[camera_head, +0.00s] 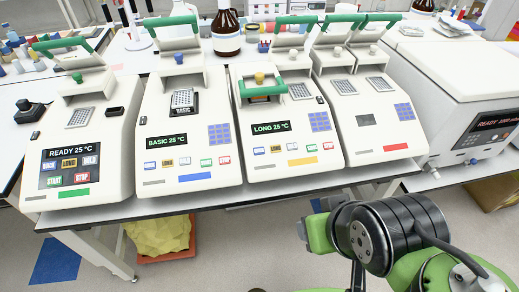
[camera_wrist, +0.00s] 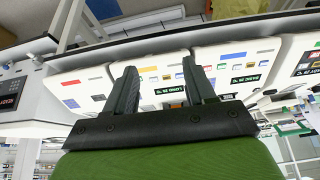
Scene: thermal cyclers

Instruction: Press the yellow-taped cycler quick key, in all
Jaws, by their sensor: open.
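The yellow-taped cycler (camera_head: 290,133) stands on the bench in the head view, second from the right of the row. Its front has a yellow tape strip (camera_head: 302,161), a dark display reading LONG 25 °C (camera_head: 271,127) and a row of small keys (camera_head: 295,148). In the wrist view, which is upside down, the yellow tape (camera_wrist: 148,68) and display (camera_wrist: 170,92) show between my gripper's fingers. My gripper (camera_wrist: 158,66) is open and empty, apart from the cycler. Its fingers do not show in the head view.
Blue-taped cycler (camera_head: 187,140) and green-taped cycler (camera_head: 78,150) stand to the left, the red-taped cycler (camera_head: 378,130) to the right. A large white machine (camera_head: 455,90) is at far right. Brown bottles (camera_head: 226,40) stand behind. Open floor (camera_head: 220,250) lies before the bench.

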